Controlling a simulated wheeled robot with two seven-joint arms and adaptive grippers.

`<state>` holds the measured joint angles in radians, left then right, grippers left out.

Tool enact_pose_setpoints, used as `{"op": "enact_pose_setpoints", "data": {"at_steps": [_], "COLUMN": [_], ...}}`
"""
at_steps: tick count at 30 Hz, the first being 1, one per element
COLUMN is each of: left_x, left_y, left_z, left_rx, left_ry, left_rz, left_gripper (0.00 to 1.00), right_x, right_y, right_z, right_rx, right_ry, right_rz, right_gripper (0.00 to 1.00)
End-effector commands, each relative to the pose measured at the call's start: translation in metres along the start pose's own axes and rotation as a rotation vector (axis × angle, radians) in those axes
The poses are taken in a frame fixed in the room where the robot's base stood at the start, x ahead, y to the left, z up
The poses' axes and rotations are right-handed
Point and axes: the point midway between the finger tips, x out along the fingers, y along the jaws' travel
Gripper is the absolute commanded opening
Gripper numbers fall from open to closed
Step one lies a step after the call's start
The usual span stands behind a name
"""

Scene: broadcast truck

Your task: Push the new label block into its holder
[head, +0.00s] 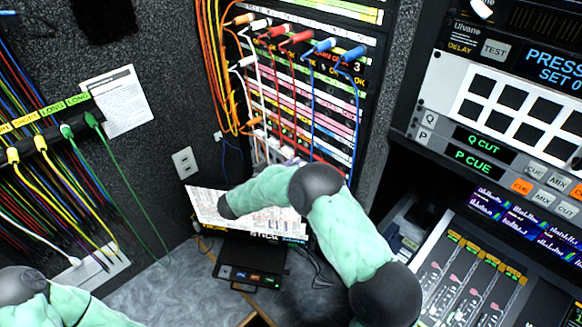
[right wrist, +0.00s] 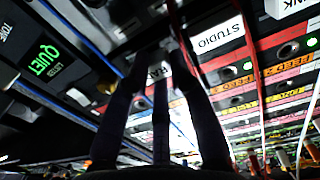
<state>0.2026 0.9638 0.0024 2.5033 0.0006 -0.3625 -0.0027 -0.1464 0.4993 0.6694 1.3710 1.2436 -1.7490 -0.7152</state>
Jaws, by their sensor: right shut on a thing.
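My right gripper (right wrist: 158,85) shows in the right wrist view as dark fingers reaching up to the panel. It is shut on a small white label block (right wrist: 158,72) with dark letters, partly hidden by the fingers. The block is at the panel's label row, left of a white STUDIO label (right wrist: 217,36). The block's holder is hidden behind the block and fingers, so I cannot tell how deep the block sits. In the head view my right arm crosses in front of the lower patch panel and its fingertips are not clear. My left gripper is out of view.
The patch panel (head: 314,100) carries orange, white, red and blue cables near my right arm. A printed sheet (head: 205,208) and a black box (head: 250,272) are below it. Colored cables hang at left. A mixing console (head: 470,285) stands at right.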

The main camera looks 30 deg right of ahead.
Motion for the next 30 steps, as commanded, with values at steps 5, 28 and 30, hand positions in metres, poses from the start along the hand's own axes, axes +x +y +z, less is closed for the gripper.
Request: {"op": "enact_pose_setpoints", "data": {"at_steps": [5, 28, 30], "left_x": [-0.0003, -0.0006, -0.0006], "left_y": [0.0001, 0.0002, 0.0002], "left_z": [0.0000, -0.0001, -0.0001], "left_rx": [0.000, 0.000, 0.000], "left_ry": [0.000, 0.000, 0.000], "left_rz": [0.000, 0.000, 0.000], "left_gripper": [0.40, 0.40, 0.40], "right_x": [0.0045, 0.0088, 0.0047], "right_y": [-0.0002, -0.0006, -0.0010], "right_z": [-0.0006, -0.0005, -0.0004], "right_rx": [0.001, 0.001, 0.001], "right_ry": [0.001, 0.001, 0.000], "right_rz": [0.001, -0.001, -0.002], "right_gripper": [0.00, 0.50, 0.50]}}
